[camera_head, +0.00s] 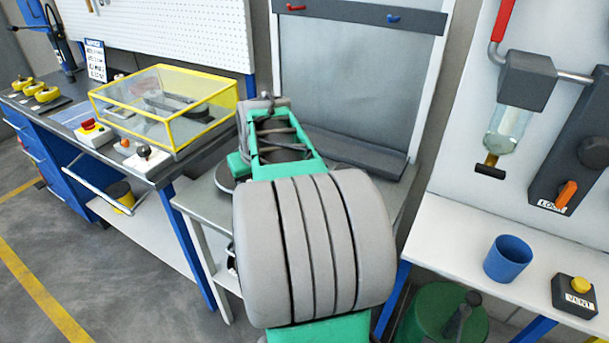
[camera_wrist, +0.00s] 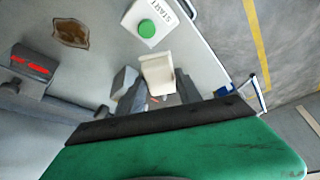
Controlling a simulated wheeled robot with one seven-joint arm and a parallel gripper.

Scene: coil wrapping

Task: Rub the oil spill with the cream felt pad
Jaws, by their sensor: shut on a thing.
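The oil spill (camera_wrist: 70,33) is a brown, irregular patch on the grey worktop, at the upper left of the wrist view. My gripper (camera_wrist: 155,88) is shut on the cream felt pad (camera_wrist: 157,70), which shows as a pale block between the two grey fingers. The pad is to the right of the spill and lower in the picture, apart from it. I cannot tell whether the pad touches the worktop. In the head view my arm fills the middle and hides the gripper, the pad and the spill.
A white box with a green START button (camera_wrist: 147,27) stands close above the pad in the wrist view. A dark grey block with red marks (camera_wrist: 33,65) is at the left. In the head view, a yellow-framed clear case (camera_head: 165,105) and a blue cup (camera_head: 507,258) flank my arm.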

